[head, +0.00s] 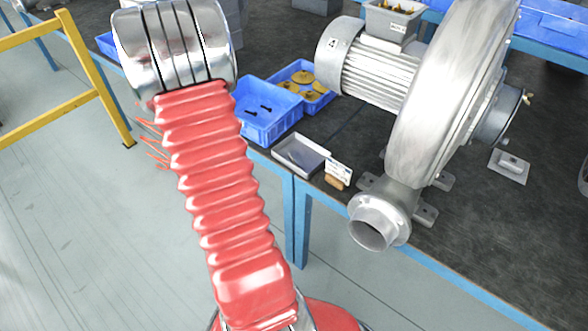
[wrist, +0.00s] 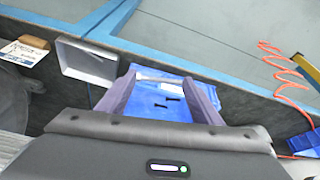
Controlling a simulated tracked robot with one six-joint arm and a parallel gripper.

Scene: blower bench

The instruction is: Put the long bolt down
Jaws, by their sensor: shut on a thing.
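In the wrist view my gripper (wrist: 160,77) is shut on a pale metallic rod, the long bolt (wrist: 158,79), which spans between the fingertips. The gripper is above a blue bin (wrist: 150,112), and two small dark bolts (wrist: 165,102) lie on the bin floor below. In the head view the same blue bin (head: 257,133) stands near the bench's front edge with the dark bolts (head: 262,108) inside. My gripper and the held bolt are not visible in the head view.
An empty grey tray (head: 299,160) is right of the bin, with a card on a wooden block (head: 336,177) beside it. A second blue bin (head: 322,103) holds brass parts (head: 302,78). A large blower (head: 440,110) takes up the right. A yellow rail (head: 85,60) stands left.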

